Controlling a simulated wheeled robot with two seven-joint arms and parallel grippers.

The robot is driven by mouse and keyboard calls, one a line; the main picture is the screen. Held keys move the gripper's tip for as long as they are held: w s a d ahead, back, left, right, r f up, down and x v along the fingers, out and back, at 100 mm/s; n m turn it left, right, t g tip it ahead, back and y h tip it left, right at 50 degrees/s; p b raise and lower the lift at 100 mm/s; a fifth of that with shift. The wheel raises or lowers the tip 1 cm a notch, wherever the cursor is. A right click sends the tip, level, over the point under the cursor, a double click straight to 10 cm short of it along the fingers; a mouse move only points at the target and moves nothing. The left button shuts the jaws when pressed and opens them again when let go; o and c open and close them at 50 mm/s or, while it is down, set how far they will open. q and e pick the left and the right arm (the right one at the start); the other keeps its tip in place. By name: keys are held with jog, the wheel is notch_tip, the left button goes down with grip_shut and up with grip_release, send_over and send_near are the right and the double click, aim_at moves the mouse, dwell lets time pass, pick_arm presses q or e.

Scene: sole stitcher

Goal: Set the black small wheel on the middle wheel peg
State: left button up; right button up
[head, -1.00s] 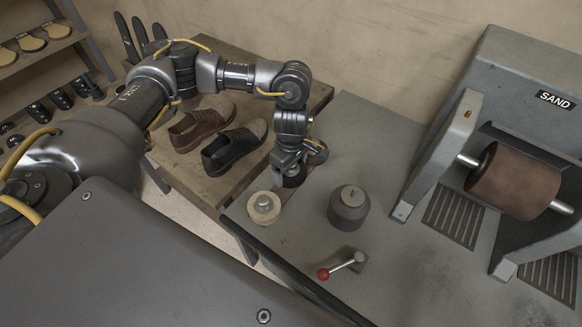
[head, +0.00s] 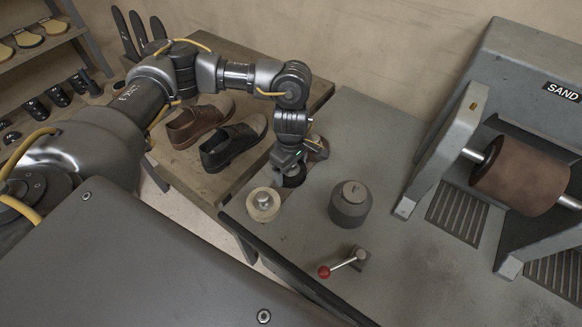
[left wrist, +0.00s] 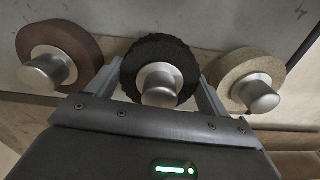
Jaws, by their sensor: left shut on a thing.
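The black small wheel (left wrist: 183,62), with a rough rim, is between the two fingers of my left gripper (left wrist: 160,80), which is shut on it. A silver peg end (left wrist: 160,88) shows at its centre, so the wheel looks to be around the middle peg. I cannot tell how far down it sits. In the head view the black wheel (head: 294,181) is partly hidden under my gripper (head: 290,170). A brown wheel (left wrist: 78,37) and a tan wheel (left wrist: 262,67) sit on either side, each around a silver peg end. My right gripper is not in view.
The tan wheel (head: 263,205) is at the near edge of the grey bench (head: 400,260). A dark round pot (head: 349,208) and a red-knobbed lever (head: 324,272) stand to the right. The sanding drum (head: 520,175) is further right. Shoes (head: 232,147) lie on the wooden table.

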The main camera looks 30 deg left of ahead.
pick_arm(q)
jog(key=shift+f+b, duration=0.4)
jog(key=shift+f, duration=0.05)
jog(key=o, duration=1.1)
notch_tip(320, 180, up, 11)
jog(key=shift+f+b, duration=0.1)
jog(key=shift+b, duration=0.2)
